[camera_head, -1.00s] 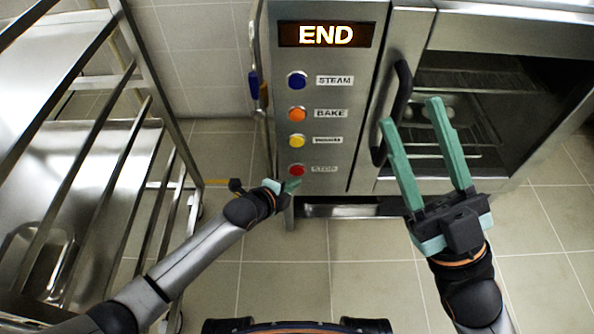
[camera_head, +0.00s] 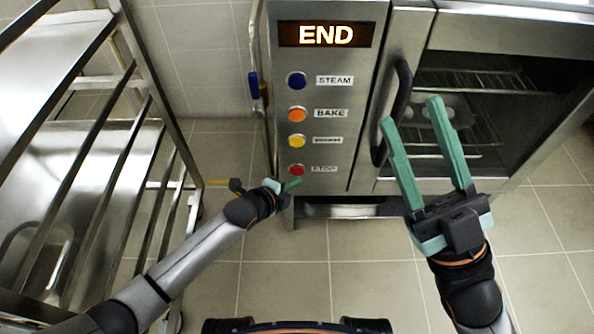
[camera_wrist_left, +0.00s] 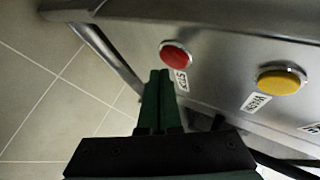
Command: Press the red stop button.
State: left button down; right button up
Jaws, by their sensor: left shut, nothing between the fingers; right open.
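The red stop button (camera_head: 296,170) is the lowest of a column of round buttons on the oven's control panel (camera_head: 340,105). It also shows in the left wrist view (camera_wrist_left: 175,55), just beyond the fingertips. My left gripper (camera_head: 293,185) is shut and empty, its tips just below the red button. In the left wrist view the shut fingers (camera_wrist_left: 158,78) point toward the panel's lower edge, beside the button; I cannot tell whether they touch the panel. My right gripper (camera_head: 411,110) is open and empty in front of the oven door. The display (camera_head: 327,34) reads END.
Yellow (camera_head: 296,141), orange (camera_head: 297,114) and blue (camera_head: 297,81) buttons sit above the red one. The oven door handle (camera_head: 398,105) is right of the panel, near my right gripper. A metal rack (camera_head: 160,120) stands on the left. The floor below the oven is clear.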

pick_arm(q)
jog(key=shift+w, duration=0.4)
jog(key=shift+w, duration=0.45)
dwell(0.5)
dwell(0.3)
jog(key=shift+s+p, duration=0.55)
jog(key=shift+s, duration=0.3)
